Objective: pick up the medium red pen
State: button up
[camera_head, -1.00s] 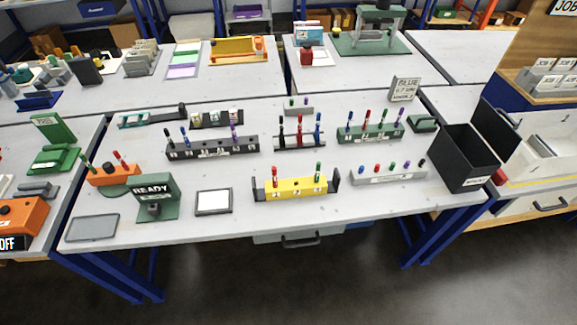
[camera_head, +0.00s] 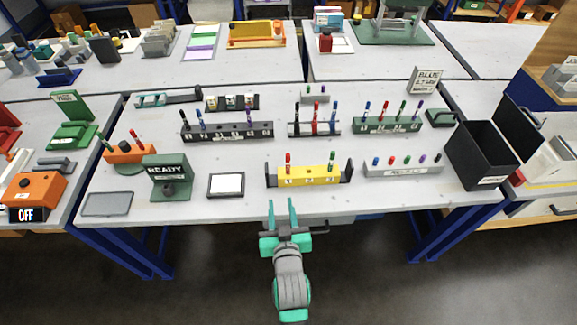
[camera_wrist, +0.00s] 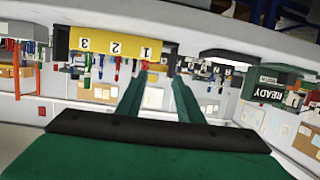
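Several red pens stand upright. One is in the yellow block (camera_head: 310,176) at its left slot (camera_head: 288,159). One is in the dark middle rack between a black and a blue pen (camera_head: 315,117), one in the green rack (camera_head: 385,109), and one in the orange block (camera_head: 134,136). I cannot tell which is the medium one. My gripper (camera_head: 281,206) is open and empty at the table's front edge, in front of the yellow block. In the wrist view its two fingers (camera_wrist: 158,88) are apart, and the yellow block (camera_wrist: 110,45) shows upside down beyond them.
A white-topped dark pad (camera_head: 226,185) and a green READY stand (camera_head: 170,180) are left of the yellow block. A grey peg rack (camera_head: 400,170) and an open black bin (camera_head: 482,155) are to its right. A dark numbered rack (camera_head: 228,132) stands behind.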

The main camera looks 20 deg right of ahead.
send_near(289, 159)
jog(key=a+x, duration=0.1)
jog(key=x, duration=0.3)
jog(key=shift+w+d+m+h, duration=0.2)
jog(key=shift+d+m+h, duration=0.1)
jog(key=shift+d+m, duration=0.1)
jog(key=x, duration=1)
jog(key=shift+w+f, duration=0.15)
jog(key=shift+f, duration=0.05)
jog(key=shift+a, duration=0.15)
jog(key=c, duration=0.8)
grip_shut()
